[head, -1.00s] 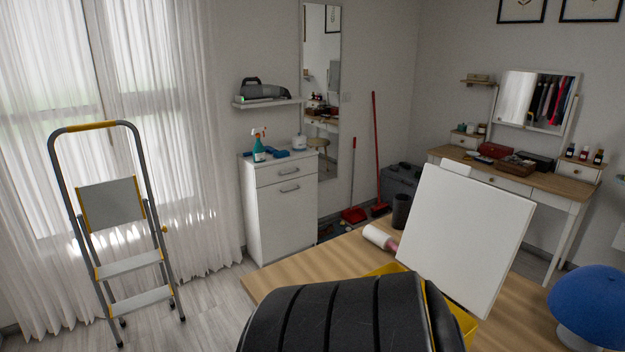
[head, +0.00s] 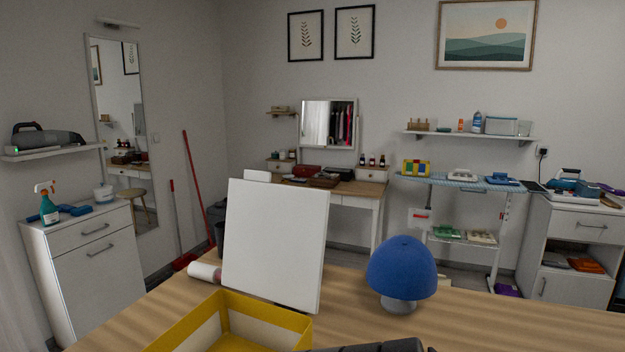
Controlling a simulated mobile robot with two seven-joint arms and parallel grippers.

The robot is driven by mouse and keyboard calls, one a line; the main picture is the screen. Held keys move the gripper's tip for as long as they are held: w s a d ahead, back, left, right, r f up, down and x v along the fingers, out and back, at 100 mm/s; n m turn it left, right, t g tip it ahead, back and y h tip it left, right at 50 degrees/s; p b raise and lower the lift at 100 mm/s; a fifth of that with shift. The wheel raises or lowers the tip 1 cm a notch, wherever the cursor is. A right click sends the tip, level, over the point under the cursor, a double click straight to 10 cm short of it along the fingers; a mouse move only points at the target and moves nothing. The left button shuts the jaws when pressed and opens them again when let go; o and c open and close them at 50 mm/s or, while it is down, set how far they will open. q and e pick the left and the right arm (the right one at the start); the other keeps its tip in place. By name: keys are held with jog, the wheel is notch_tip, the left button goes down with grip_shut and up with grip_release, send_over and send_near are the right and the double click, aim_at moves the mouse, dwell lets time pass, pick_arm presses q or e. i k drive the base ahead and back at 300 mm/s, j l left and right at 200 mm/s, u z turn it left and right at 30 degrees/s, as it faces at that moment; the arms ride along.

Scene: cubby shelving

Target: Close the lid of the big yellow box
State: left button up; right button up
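The big yellow box (head: 262,312) stands on the wooden table at the bottom of the head view. Its lid (head: 275,243) is a white panel standing up, tilted slightly back, at the box's far side. The box is open at the top, and I see its yellow rim and pale inner wall. A dark piece of my arm (head: 375,347) shows at the bottom edge, right of the box. Neither gripper's fingers are in view.
A blue mushroom-shaped lamp (head: 402,267) stands on the table (head: 500,322) right of the lid. A white roller (head: 205,272) lies left of the lid. The table's right part is clear. A white cabinet (head: 88,270) stands at left.

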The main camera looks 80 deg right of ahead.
aim_at(275, 233)
jog(key=z, duration=1.7)
